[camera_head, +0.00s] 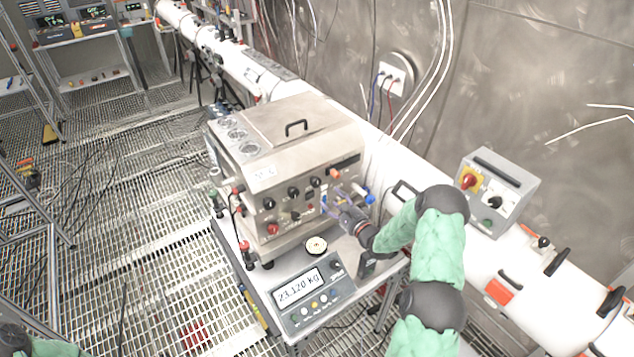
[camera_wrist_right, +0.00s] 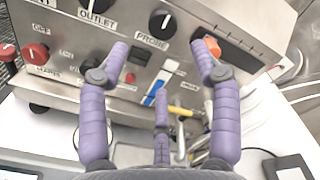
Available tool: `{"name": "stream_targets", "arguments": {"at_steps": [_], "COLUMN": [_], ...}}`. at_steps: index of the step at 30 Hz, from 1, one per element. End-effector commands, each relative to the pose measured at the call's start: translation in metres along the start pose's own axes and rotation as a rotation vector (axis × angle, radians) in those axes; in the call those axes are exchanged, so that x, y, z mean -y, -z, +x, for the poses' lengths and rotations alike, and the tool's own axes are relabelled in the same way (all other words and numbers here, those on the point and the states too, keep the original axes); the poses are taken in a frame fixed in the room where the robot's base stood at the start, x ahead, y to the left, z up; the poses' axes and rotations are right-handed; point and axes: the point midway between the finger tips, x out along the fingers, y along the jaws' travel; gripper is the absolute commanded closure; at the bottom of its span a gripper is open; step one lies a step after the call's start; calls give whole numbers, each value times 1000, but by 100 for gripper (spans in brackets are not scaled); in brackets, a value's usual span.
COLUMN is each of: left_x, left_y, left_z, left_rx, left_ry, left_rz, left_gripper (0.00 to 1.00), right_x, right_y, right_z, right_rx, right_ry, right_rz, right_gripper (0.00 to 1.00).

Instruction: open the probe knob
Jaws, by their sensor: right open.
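The probe knob (camera_wrist_right: 163,23) is a round black knob above the label PROBE on the steel front panel of a box-shaped instrument (camera_head: 285,150). In the head view it is the small black knob (camera_head: 316,182) left of an orange part. My right gripper (camera_wrist_right: 161,50) is open and empty, its purple fingers spread in front of the panel. In the wrist view the knob lies beyond and between the two upper fingertips, apart from them. In the head view the right gripper (camera_head: 337,205) is just below and right of the knob. My left gripper is out of view.
The outlet knob (camera_wrist_right: 97,5) is to the left and an orange part (camera_wrist_right: 212,44) to the right, close to a fingertip. Blue and white switches (camera_wrist_right: 155,92) lie below. A scale (camera_head: 305,290) reading 23.120 kg stands in front. A grey switch box (camera_head: 497,190) is at right.

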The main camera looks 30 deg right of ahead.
Motion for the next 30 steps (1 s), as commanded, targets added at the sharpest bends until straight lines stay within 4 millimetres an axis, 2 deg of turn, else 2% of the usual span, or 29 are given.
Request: {"name": "stream_targets", "arguments": {"at_steps": [5,15,21,30], "left_x": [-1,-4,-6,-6], "left_y": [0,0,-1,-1], "left_z": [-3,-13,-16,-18], "left_rx": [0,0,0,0], "left_ry": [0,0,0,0], "left_rz": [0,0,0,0], "left_gripper": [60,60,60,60], "right_x": [6,6,6,6], "right_y": [-1,-2,-2,-1], "right_z": [11,69,95,108], "right_rx": [13,12,11,8], "right_ry": [9,9,8,8], "right_rz": [17,15,15,17], "right_gripper": [36,36,36,36]}}
